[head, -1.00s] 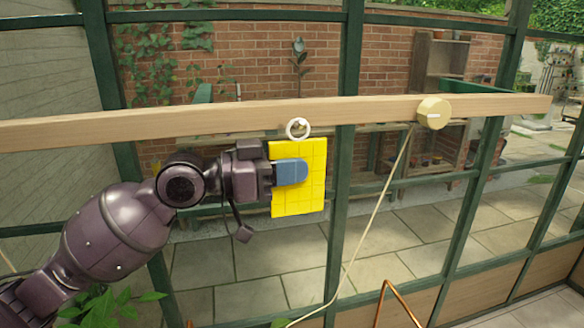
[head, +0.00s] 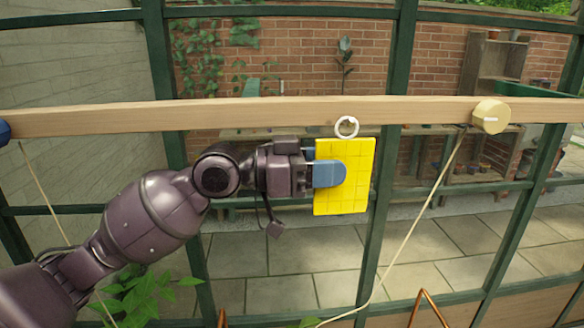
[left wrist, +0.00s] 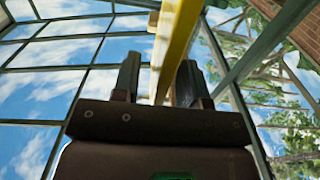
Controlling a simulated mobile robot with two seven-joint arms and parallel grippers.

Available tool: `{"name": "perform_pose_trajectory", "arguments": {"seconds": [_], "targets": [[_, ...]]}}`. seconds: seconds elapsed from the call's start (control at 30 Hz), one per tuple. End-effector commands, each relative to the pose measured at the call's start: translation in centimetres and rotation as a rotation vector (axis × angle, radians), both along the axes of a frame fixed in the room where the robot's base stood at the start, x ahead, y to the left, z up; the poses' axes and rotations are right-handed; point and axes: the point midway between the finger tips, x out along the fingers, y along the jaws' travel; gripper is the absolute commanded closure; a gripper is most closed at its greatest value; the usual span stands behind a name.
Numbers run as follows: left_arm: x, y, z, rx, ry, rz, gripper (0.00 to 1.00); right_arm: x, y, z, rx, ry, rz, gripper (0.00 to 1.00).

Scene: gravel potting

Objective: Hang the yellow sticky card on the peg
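The yellow sticky card (head: 358,190) hangs upright just under the wooden rail (head: 240,115) in the head view. The white ring (head: 346,127) at its top lies against the rail's lower front; the peg is hard to make out inside the ring. My left gripper (head: 328,174) reaches in from the left, with one blue fingertip in front of the card's left half. In the left wrist view the card's yellow edge (left wrist: 178,45) runs between the two spread fingers, with sky showing beside it, so the gripper is open around it. My right gripper is out of view.
A round yellow knob (head: 491,116) with a cord sits on the rail to the right, and a blue knob (head: 4,132) sits at its left end. Green window frames stand behind the rail. A leafy plant (head: 140,296) is below my left arm.

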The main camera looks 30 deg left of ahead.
Motion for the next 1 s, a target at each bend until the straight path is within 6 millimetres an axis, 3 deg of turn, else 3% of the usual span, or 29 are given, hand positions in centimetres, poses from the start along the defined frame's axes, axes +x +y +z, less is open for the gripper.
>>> {"name": "perform_pose_trajectory", "arguments": {"seconds": [0.2,0.5,1.0], "targets": [[-2.2,3.3,-0.5,0.006,0.005,0.002,0.6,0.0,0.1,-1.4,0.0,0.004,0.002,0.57],[-4.4,6.5,-0.2,0.001,0.002,0.001,0.6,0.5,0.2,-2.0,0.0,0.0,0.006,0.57],[-4.9,7.7,-0.5,-0.003,0.006,0.012,0.6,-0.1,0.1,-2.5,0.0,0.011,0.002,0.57]]}}
